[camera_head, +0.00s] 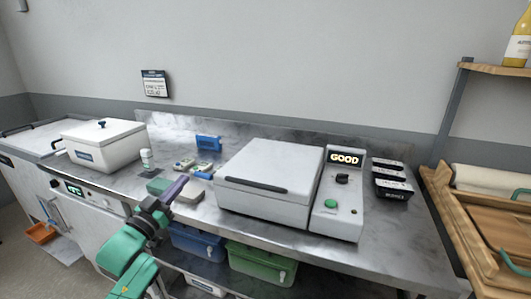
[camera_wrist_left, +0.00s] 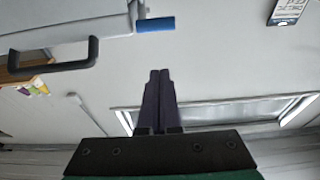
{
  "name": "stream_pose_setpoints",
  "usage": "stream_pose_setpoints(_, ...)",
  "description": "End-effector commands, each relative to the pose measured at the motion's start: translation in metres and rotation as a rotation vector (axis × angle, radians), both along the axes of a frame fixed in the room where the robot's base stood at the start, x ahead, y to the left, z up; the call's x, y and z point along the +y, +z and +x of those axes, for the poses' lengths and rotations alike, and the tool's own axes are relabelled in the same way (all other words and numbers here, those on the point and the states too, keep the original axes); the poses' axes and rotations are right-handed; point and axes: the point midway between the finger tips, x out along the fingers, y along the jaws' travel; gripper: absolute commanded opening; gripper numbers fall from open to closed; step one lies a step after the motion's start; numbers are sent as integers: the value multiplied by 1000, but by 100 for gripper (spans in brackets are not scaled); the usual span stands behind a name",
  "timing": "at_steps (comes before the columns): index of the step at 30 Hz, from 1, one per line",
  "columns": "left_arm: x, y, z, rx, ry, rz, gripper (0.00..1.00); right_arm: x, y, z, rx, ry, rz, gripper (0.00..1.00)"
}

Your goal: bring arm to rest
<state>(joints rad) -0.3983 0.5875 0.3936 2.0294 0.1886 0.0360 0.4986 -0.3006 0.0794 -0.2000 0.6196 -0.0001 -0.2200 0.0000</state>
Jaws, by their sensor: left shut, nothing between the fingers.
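My left arm, green and black, comes in from the lower left in the head view. Its gripper (camera_head: 175,188) has purple fingers and is over the front of the steel counter (camera_head: 290,251), left of the grey-white machine. In the left wrist view the two fingers (camera_wrist_left: 158,100) are together, with nothing between them. My right gripper does not show in either view.
A white lidded machine (camera_head: 262,180) with a control box (camera_head: 338,195) reading GOOD stands mid-counter. A white tub (camera_head: 103,144) is at left. Small packets (camera_head: 184,164) lie behind the gripper. Blue (camera_head: 197,243) and green (camera_head: 262,266) bins sit below. A wooden shelf (camera_head: 470,228) is at right.

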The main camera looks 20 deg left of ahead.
Motion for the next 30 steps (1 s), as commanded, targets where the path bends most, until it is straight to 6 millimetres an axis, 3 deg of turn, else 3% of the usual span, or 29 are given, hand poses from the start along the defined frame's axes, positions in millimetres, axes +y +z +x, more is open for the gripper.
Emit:
stream_pose_setpoints(3,-1,-4,1,13,3,-1,0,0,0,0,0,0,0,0)
stream_pose_setpoints(5,-6,-19,2,63,14,-6,0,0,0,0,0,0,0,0)
stream_pose_setpoints(8,-27,-75,0,261,50,-11,0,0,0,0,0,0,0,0)
stream_pose_setpoints(10,-52,-125,-11,458,69,-5,0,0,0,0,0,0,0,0)
stream_pose_setpoints(12,-77,-168,-29,645,71,10,0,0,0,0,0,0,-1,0)
stream_pose_setpoints(15,-108,-210,-59,862,55,33,0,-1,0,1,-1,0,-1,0)
stream_pose_setpoints(21,-159,-254,-121,1193,-17,81,0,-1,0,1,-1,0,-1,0)
stream_pose_setpoints(27,-201,-269,-186,1466,-125,125,0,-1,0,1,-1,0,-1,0)
stream_pose_setpoints(28,-205,-273,-192,1497,-139,132,0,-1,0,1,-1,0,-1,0)
stream_pose_setpoints(30,-203,-302,-185,1506,-134,135,0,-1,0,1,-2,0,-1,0)
